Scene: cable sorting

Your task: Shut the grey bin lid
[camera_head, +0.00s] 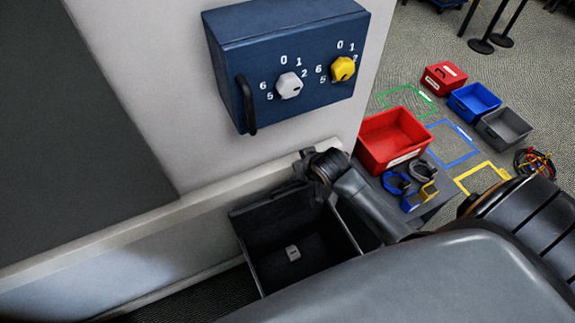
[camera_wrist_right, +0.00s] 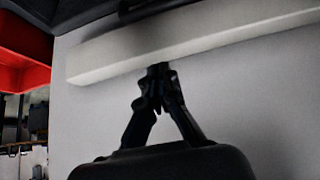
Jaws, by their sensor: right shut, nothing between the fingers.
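A dark grey bin (camera_head: 240,229) stands on the floor against the wall, below the white rail. Its top is open, and I see into its dark inside, where a small pale piece (camera_head: 293,252) shows. A dark panel stands along its wall side; I cannot tell whether this is the raised lid. My right gripper (camera_head: 303,164) is above the bin's far right corner, close to the rail. In the wrist view my right gripper (camera_wrist_right: 160,72) is shut and empty, its tips in front of the rail. My left gripper is not in view.
A blue box (camera_head: 235,60) with two knobs and a handle is on the wall above. A red bin (camera_head: 378,140) and cable coils stand right of my gripper. Small red, blue and grey (camera_head: 505,130) bins stand on the carpet beyond.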

